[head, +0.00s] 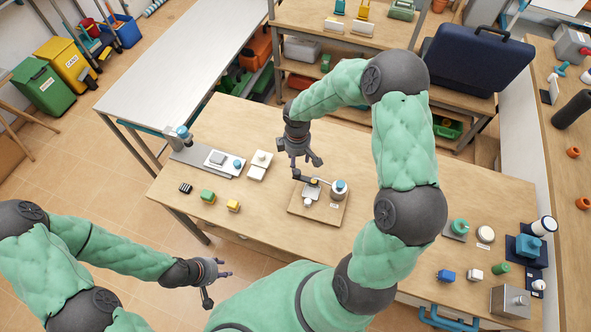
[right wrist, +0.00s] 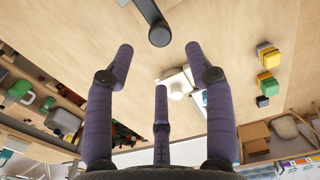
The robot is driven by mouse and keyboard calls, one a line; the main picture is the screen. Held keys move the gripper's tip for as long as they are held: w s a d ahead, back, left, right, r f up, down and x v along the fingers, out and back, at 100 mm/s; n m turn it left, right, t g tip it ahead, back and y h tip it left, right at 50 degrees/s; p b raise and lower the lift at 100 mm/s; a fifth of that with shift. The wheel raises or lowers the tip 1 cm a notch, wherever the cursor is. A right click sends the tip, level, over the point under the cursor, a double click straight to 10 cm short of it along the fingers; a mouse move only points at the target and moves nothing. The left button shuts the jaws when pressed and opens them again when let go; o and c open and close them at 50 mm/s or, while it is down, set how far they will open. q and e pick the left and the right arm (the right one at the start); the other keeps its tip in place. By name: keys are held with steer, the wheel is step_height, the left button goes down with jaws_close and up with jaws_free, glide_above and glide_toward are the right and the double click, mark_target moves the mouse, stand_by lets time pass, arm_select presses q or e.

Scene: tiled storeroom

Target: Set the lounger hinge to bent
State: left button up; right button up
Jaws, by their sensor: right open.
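The likely lounger hinge is a fixture on a small wooden board (head: 328,214) near the table's middle. It has a dark lever (head: 308,179) with a rounded end, a grey-blue round post (head: 339,187) and a small white part. The lever (right wrist: 150,18) also shows at the top of the right wrist view, beyond the fingertips. My right gripper (head: 298,158) is open and empty, just behind and above the lever's free end, apart from it. The hinge's angle setting cannot be read. My left gripper (head: 218,285) is open and empty, in front of the table at lower left.
White blocks (head: 259,164) and a grey plate device (head: 215,160) stand left of the board. Green and yellow blocks (head: 232,206) lie front left. Several knobs and a metal box (head: 510,301) stand right. A blue case (head: 475,58) is behind. Bare tabletop surrounds the board.

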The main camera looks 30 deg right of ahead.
mark_target(297, 172)
step_height(297, 172, down, 8)
steer(key=shift+f+b, duration=0.25)
steer(key=shift+b, duration=0.35)
jaws_close()
